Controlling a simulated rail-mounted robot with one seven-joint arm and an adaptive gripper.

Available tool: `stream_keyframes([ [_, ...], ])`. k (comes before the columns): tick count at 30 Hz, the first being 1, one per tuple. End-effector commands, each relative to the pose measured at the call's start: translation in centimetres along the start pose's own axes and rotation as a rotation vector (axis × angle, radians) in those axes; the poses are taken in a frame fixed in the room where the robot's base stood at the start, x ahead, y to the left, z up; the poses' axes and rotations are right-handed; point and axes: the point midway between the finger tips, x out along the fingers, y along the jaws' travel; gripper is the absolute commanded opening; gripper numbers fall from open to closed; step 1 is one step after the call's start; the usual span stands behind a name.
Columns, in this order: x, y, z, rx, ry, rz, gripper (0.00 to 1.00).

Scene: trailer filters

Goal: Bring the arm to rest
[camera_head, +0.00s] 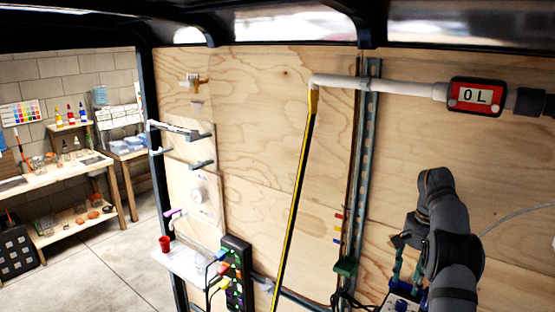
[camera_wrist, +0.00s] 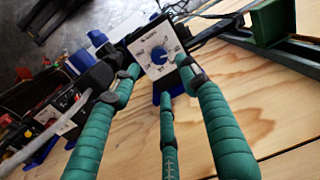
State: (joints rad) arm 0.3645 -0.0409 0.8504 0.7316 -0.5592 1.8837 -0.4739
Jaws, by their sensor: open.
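My arm (camera_head: 450,245) reaches in from the lower right in the head view, bent, with my gripper (camera_head: 403,283) hanging low beside the plywood wall. In the wrist view my gripper (camera_wrist: 157,68) shows teal wrapped fingers spread apart. It is open and holds nothing that I can see. A white-faced device with a blue knob (camera_wrist: 158,54) shows between the fingertips. The same kind of dial face (camera_head: 402,303) shows just below the fingers in the head view. I cannot tell whether a finger touches it.
A white pipe (camera_head: 410,87) with a red gauge (camera_head: 477,96) reading "0L" crosses the upper right. A yellow-black striped pole (camera_head: 297,195) hangs from it. A metal rail (camera_head: 362,170) runs down the plywood wall (camera_head: 265,130). Floor (camera_head: 105,265) is open at the left.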

Motion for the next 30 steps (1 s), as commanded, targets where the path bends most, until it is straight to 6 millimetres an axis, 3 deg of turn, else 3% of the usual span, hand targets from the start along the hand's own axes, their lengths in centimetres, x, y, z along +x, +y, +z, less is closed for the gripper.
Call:
stream_keyframes([
  [6, 4.1, 0.0, 0.2, 0.002, -0.007, -0.001, 0.44],
  [13, 7.3, 0.0, 0.1, 0.003, -0.004, -0.001, 0.44],
  [19, 8.4, 0.0, 0.1, 0.002, -0.003, -0.001, 0.44],
  [30, 8.4, 0.0, 0.0, 0.002, -0.002, -0.001, 0.44],
])
